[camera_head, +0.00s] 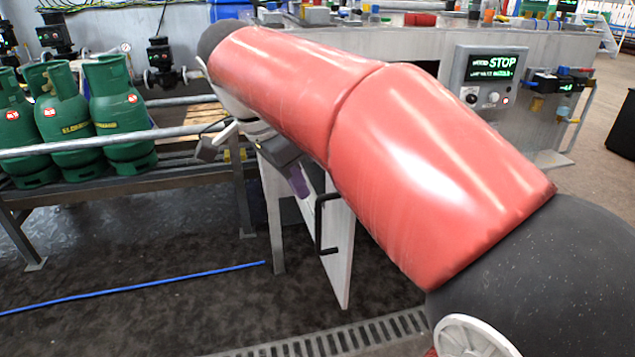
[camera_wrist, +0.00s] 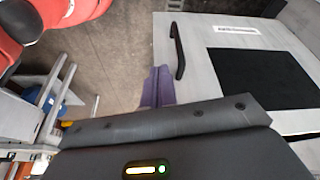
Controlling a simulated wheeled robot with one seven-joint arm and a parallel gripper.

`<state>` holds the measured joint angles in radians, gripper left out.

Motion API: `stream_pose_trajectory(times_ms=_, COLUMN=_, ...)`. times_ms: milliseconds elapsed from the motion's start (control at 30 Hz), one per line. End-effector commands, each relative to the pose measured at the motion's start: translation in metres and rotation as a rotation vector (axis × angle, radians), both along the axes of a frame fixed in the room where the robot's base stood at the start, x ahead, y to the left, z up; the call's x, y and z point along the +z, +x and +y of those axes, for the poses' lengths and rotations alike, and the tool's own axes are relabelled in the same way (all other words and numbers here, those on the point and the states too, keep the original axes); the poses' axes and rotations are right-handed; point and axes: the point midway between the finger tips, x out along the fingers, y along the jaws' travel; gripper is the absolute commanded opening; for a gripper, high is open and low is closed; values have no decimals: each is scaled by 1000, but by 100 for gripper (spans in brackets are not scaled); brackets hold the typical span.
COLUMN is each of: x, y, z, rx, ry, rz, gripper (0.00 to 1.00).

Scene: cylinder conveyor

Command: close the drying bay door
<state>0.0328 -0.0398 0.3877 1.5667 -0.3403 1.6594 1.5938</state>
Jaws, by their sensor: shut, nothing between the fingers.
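The drying bay door seems to be the pale panel (camera_head: 340,262) below the bench in the head view, with a black bar handle (camera_head: 320,222). It appears to stand out at an angle from the bench, but my arm hides much of it. In the wrist view a pale panel (camera_wrist: 196,72) carries a black handle (camera_wrist: 178,50), a label and a black square. My gripper (camera_head: 299,182) has purple fingertips, shut and empty, near the handle's upper left. In the wrist view the fingertips (camera_wrist: 157,88) are beside the panel's left edge; contact cannot be told.
Several green gas cylinders (camera_head: 120,112) stand on a railed conveyor (camera_head: 190,175) at the left. A control box (camera_head: 490,75) is on the bench at the right. A blue hose (camera_head: 150,288) and a floor grate (camera_head: 330,340) lie on the floor, which is otherwise open at lower left.

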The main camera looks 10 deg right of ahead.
Motion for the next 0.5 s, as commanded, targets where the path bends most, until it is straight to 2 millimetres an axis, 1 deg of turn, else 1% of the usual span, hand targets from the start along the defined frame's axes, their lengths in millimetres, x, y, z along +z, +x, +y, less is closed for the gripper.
stream_pose_trajectory(times_ms=33, x=10, y=10, z=4, rx=-71, ry=-4, rz=-6, gripper=0)
stream_pose_trajectory(times_ms=100, x=18, y=17, z=7, rx=-159, ry=-11, rz=-19, gripper=0)
stream_pose_trajectory(times_ms=233, x=23, y=24, z=9, rx=-249, ry=-17, rz=-35, gripper=0)
stream_pose_trajectory(times_ms=367, x=13, y=24, z=5, rx=-265, ry=-20, rz=-37, gripper=0)
stream_pose_trajectory(times_ms=500, x=-10, y=24, z=-4, rx=-264, ry=-20, rz=-36, gripper=0)
